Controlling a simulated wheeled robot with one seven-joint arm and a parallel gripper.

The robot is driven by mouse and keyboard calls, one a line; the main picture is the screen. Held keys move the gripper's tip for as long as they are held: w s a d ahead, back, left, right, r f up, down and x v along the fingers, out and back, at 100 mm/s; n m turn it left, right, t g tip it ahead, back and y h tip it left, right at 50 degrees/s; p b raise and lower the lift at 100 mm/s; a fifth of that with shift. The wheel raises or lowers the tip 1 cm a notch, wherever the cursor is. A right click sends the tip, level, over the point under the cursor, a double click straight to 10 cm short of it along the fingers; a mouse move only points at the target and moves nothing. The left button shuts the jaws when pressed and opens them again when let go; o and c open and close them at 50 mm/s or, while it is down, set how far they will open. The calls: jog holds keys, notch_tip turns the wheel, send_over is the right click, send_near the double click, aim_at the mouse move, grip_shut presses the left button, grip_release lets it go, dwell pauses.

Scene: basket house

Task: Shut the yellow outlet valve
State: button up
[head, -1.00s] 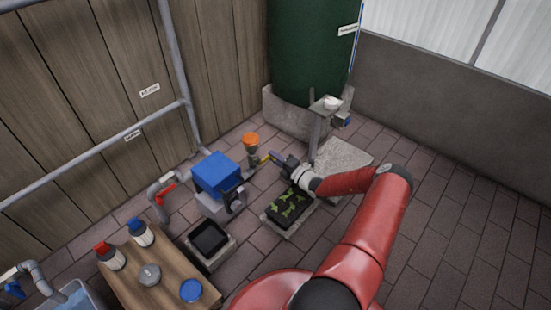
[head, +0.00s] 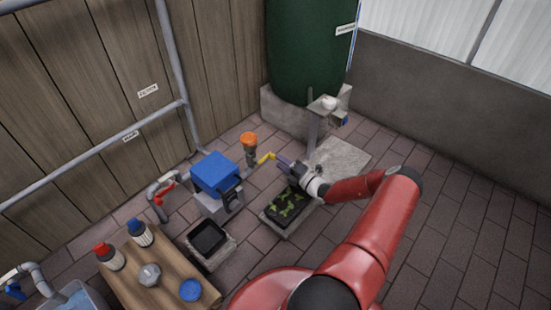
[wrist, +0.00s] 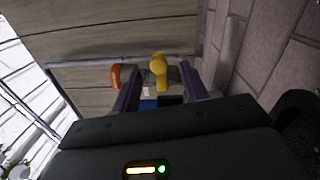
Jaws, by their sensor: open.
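The yellow valve handle (head: 266,158) sticks out beside the orange-topped fitting (head: 249,139), between the blue box and the green tank. In the wrist view the yellow handle (wrist: 158,70) shows beyond my fingertips, roughly midway between them. My gripper (head: 281,161) is open, with its fingers pointing left toward the handle; its two fingers also show in the wrist view (wrist: 161,88). At this size I cannot tell whether a finger touches the handle. The valve body is partly hidden in the wrist view.
A blue box (head: 215,174) stands left of the valve. A black tray of green plants (head: 288,205) lies below my gripper. The green tank (head: 308,50) and a post with a white top (head: 315,125) stand behind. A wooden table (head: 172,270) holds bottles. Paved floor at right is clear.

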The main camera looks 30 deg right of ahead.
jog(key=shift+v, duration=1.7)
jog(key=shift+a, duration=0.1)
jog(key=s+a+r+n+g+y+p, duration=0.25)
jog(key=a+r+n+g, duration=0.45)
jog(key=a+r+n, duration=0.45)
jog(key=s+a+r+n+g+y+p, duration=0.1)
jog(key=s+a+r+n+g+p, duration=0.2)
jog(key=a+r+n+g, duration=0.9)
jog(key=s+a+r+n+t+h+p, duration=0.1)
jog(key=s+r+n+h, duration=0.4)
jog(key=s+r+n, duration=0.7)
jog(key=s+a+r+n+t+h+p, duration=0.1)
jog(key=s+r+n+t+h+p, duration=0.3)
jog(key=s+r+n, duration=0.7)
jog(key=shift+s+r+n+t+h, duration=0.45)
jog(key=shift+r+n+t, duration=0.55)
jog(key=shift+r, duration=1.6)
jog(key=shift+a, duration=0.1)
